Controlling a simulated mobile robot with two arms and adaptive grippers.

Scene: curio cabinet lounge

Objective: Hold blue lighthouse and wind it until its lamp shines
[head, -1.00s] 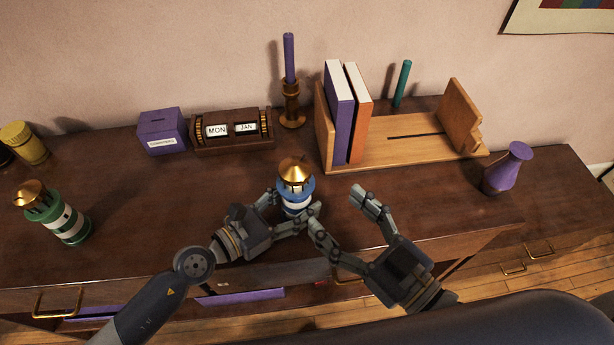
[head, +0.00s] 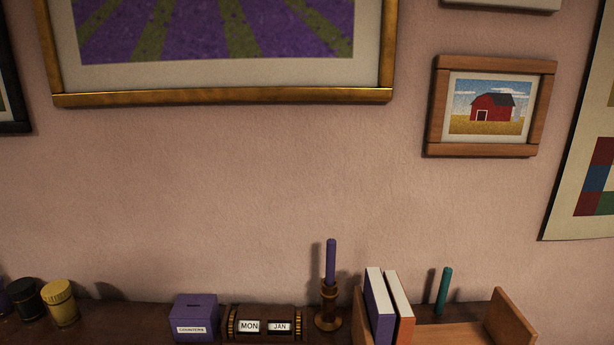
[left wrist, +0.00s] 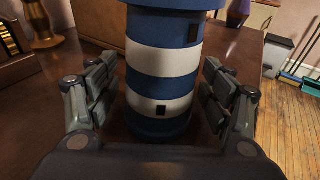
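The blue lighthouse (left wrist: 163,62), banded blue and white with small dark windows, stands upright on the wooden cabinet top in the left wrist view. Its top and lamp are cut off, so I cannot see whether the lamp shines. My left gripper (left wrist: 159,82) has its fingers spread on either side of the tower. A gap shows between the left finger and the tower; the right finger is very close to it. The head view now shows neither the lighthouse nor my grippers. My right gripper is in no current view.
Along the wall in the head view stand a purple counters box (head: 194,318), a MON/JAN calendar (head: 264,322), a candle holder (head: 328,306) with a purple candle, books (head: 378,305) and yellow (head: 60,303) and dark jars. Framed pictures hang above. A purple vase (left wrist: 238,12) stands behind the lighthouse.

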